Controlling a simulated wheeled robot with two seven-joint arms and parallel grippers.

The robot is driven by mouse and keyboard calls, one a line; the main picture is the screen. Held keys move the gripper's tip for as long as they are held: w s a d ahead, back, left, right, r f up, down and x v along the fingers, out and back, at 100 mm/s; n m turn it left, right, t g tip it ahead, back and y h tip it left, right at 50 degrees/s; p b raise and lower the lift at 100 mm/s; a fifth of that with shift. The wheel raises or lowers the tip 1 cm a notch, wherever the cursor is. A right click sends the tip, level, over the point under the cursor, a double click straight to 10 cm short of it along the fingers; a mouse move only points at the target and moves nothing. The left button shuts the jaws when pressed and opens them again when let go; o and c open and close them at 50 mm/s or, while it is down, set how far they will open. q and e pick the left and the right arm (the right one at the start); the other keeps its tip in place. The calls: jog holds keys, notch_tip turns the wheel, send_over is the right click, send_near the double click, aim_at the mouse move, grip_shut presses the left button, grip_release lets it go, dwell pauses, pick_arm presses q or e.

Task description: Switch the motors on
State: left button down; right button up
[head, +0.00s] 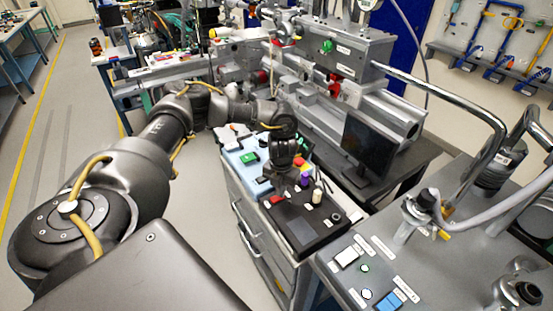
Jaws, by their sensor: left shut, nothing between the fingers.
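My left gripper (292,182) is shut and empty. It points down over the back part of a black control box (312,241), among its coloured controls. A red control (277,199), a purple knob (305,181) and a cream knob (317,195) are close to the fingers. I cannot tell whether the fingers touch any of them. A grey panel (335,282) at the lower right carries a white switch (346,257), a small green lamp (365,268) and a blue switch (389,301). The labels are too small to read, so I cannot tell which control is for the motors. My right gripper is out of view.
A dark monitor (369,148) stands right of the control box. A light blue tray (236,158) with small items lies behind it. Bent metal pipes (480,160) rise at the right. A beamline assembly (345,95) fills the back. The floor at left is clear.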

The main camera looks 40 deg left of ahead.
pick_arm(q)
notch_tip(320, 180, up, 7)
jog(key=p, duration=0.6)
dwell(0.3)
jog(key=shift+s+f, duration=0.1)
dwell(0.4)
